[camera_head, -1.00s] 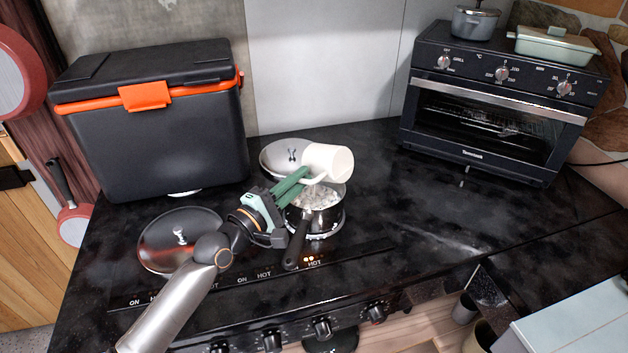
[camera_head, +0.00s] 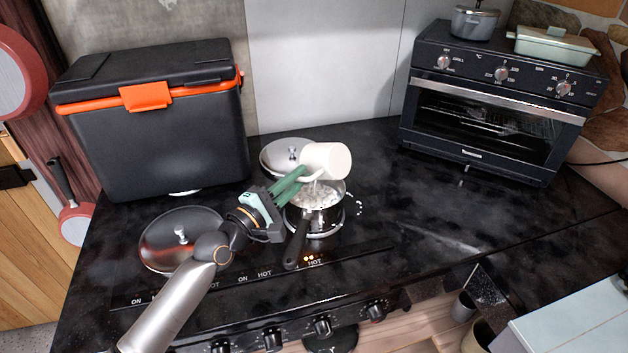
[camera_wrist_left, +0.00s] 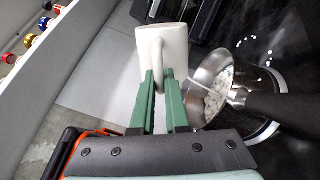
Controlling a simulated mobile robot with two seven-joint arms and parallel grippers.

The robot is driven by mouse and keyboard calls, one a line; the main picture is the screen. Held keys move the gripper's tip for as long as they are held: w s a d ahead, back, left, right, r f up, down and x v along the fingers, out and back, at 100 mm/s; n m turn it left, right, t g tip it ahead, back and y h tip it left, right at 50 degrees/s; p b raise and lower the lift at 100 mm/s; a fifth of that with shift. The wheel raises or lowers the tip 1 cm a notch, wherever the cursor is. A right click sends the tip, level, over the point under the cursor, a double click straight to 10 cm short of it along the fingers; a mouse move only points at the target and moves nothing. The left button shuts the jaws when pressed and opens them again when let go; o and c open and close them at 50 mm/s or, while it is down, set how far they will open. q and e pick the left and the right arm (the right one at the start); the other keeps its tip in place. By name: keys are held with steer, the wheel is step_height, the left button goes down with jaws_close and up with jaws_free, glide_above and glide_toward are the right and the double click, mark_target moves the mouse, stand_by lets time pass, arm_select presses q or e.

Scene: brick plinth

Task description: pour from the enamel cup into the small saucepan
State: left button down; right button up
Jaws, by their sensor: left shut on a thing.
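The white enamel cup (camera_head: 328,160) is tipped on its side in the air above the small saucepan. My left gripper (camera_head: 301,178) is shut on the cup's handle with its green fingers; the cup and handle also show in the wrist view (camera_wrist_left: 163,50). The small metal saucepan (camera_head: 320,219) stands on the lit hob ring, its black handle towards the front. White pieces lie in the saucepan, which also shows in the wrist view (camera_wrist_left: 205,75). I cannot see inside the cup. My right gripper is not in view.
Small white bits (camera_head: 358,203) show beside the saucepan's right side, over the black hob. A black cool box (camera_head: 160,135) stands back left, an oven (camera_head: 490,120) back right.

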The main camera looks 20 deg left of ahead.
arm_select(q)
steer(key=shift+w+a+n, duration=0.15)
steer(key=shift+a+n, duration=0.25)
steer(key=shift+n, duration=0.7)
stand_by(0.4)
